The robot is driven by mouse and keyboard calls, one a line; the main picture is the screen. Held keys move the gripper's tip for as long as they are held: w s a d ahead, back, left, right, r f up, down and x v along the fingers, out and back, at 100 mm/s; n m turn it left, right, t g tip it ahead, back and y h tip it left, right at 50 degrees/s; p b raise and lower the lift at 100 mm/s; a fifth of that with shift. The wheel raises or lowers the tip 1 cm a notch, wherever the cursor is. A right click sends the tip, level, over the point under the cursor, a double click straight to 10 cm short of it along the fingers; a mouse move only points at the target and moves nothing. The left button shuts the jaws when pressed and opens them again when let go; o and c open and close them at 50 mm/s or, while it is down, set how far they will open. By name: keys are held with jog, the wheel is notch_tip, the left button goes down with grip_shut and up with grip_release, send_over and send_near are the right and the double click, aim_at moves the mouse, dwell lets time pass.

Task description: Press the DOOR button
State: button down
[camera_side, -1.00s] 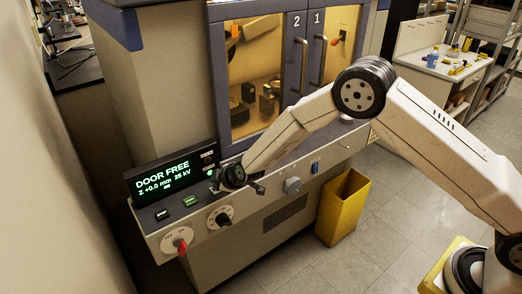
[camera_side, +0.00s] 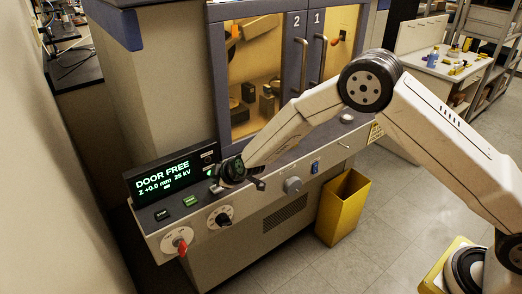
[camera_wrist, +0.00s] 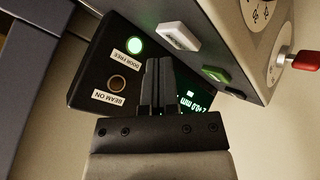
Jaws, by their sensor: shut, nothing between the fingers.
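The white button (camera_wrist: 179,37), whose lettering is too small to read surely, sits on the console's sloping top in the wrist view. It also shows in the side view (camera_side: 215,187), partly hidden by my gripper. A green button (camera_side: 190,201) and a black STOP button (camera_side: 162,214) are in the same row. My gripper (camera_wrist: 160,62) is shut and empty. Its fingertips appear below and left of the white button in the wrist view, and touch is not visible. In the side view my gripper's tips are mostly hidden behind the wrist.
The display (camera_side: 165,177) reads DOOR FREE, Z +0.0 mm, 25 kV. The DOOR FREE lamp (camera_wrist: 135,46) glows green; the BEAM ON lamp (camera_wrist: 117,83) is dark. A red-handled switch (camera_side: 181,247), black knob (camera_side: 223,217) and grey knob (camera_side: 292,186) are on the front. A yellow bin (camera_side: 343,210) stands beside the cabinet.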

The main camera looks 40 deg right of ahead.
jog(key=shift+r, duration=2.45)
jog(key=c, duration=1.3)
grip_release()
